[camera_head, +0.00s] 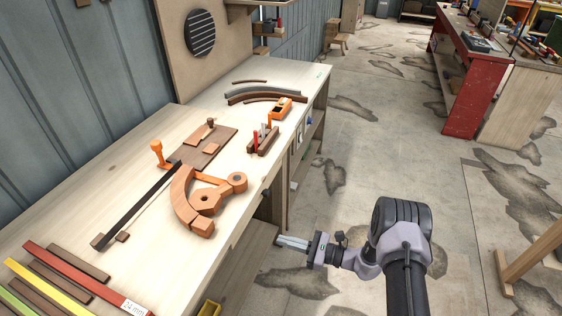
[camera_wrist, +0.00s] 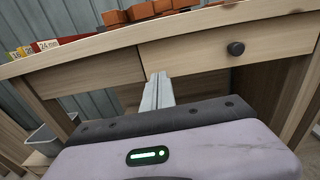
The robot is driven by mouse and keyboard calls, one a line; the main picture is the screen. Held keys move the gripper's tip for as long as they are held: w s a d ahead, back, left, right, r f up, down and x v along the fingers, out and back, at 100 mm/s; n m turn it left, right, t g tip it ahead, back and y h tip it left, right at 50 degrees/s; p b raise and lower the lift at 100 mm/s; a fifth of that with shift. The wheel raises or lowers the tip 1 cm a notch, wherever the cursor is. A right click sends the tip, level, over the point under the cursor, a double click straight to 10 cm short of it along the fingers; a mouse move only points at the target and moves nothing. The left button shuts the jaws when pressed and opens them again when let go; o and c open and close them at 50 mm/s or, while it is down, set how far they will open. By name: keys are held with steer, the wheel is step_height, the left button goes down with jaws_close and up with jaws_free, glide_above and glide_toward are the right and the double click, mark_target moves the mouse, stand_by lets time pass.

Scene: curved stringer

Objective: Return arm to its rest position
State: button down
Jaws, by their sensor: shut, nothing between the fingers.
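My gripper (camera_head: 292,243) is in front of the workbench (camera_head: 112,166), below the level of its top and beside its front edge. My arm reaches in from the lower right of the head view. In the wrist view my gripper (camera_wrist: 157,90) points at the bench's drawer front, with its fingers together and nothing between them. I cannot tell the exact gap between the fingertips and the drawer.
A curved orange wooden assembly (camera_head: 183,200), a black bar (camera_head: 135,204), an orange tool (camera_head: 281,108) and coloured strips (camera_head: 72,272) lie on the bench. A drawer knob (camera_wrist: 236,48) sticks out at right. A red bench (camera_head: 465,90) stands far right. Open floor lies between.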

steer(key=s+a+r+n+g+h, duration=0.1)
steer(key=s+r+n+g+h, duration=0.3)
steer(key=r, duration=0.8)
steer(key=s+r+n+g+h, duration=0.25)
steer(key=s+r+n, duration=0.4)
steer(key=r, duration=0.55)
steer(key=s+d+r+n+t+h, duration=0.3)
steer(key=s+d+r+h, duration=0.1)
steer(key=s, duration=0.4)
steer(key=s+d+r+n+t+h, duration=0.3)
steer(key=s+d+r, duration=0.3)
steer(key=s, duration=0.2)
steer(key=shift+s+d+t+h, duration=0.25)
steer(key=shift+d+t+h, duration=0.15)
steer(key=shift+h, duration=0.35)
steer(key=shift+r+n, duration=0.1)
steer(key=shift+n, duration=0.15)
